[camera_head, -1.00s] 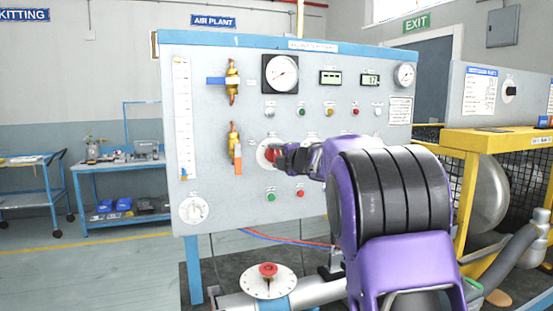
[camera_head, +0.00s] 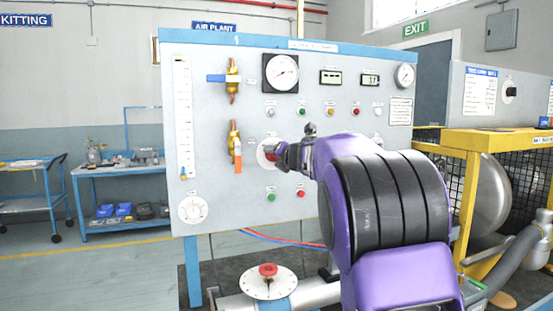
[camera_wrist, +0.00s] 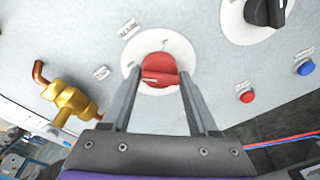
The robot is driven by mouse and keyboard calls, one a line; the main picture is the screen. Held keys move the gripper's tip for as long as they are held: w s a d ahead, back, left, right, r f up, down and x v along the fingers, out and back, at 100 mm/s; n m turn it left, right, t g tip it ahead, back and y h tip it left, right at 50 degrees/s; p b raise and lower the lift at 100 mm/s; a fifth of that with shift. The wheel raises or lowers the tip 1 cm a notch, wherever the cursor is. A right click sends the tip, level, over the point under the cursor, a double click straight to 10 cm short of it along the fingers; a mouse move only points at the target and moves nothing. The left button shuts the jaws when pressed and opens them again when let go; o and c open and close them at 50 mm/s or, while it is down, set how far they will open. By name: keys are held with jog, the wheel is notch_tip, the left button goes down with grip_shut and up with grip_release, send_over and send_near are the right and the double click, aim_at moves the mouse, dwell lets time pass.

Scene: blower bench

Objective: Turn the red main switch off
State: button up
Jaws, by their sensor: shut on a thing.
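The red main switch (camera_wrist: 160,68) is a round red knob with a raised grip bar on a white disc on the grey panel. In the wrist view it sits between the two fingers of my gripper (camera_wrist: 160,76), which is shut on it. In the head view my gripper (camera_head: 281,156) reaches the panel from the right, and only the left part of the red switch (camera_head: 267,153) shows beside it. The exact angle of the grip bar against its labels is hard to read.
A brass valve with an orange handle (camera_head: 236,150) is close left of the switch. A black knob (camera_wrist: 266,12), a red button (camera_wrist: 247,96) and a blue button (camera_wrist: 305,68) are nearby in the wrist view. A red-topped dial (camera_head: 268,281) stands below the panel.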

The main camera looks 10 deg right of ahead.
jog(key=shift+r, duration=0.25)
jog(key=o, duration=1.3)
jog(key=shift+a, duration=0.1)
jog(key=shift+c, duration=0.2)
jog(key=shift+o, duration=0.4)
jog(key=shift+f, duration=0.1)
jog(key=shift+s+f, duration=0.1)
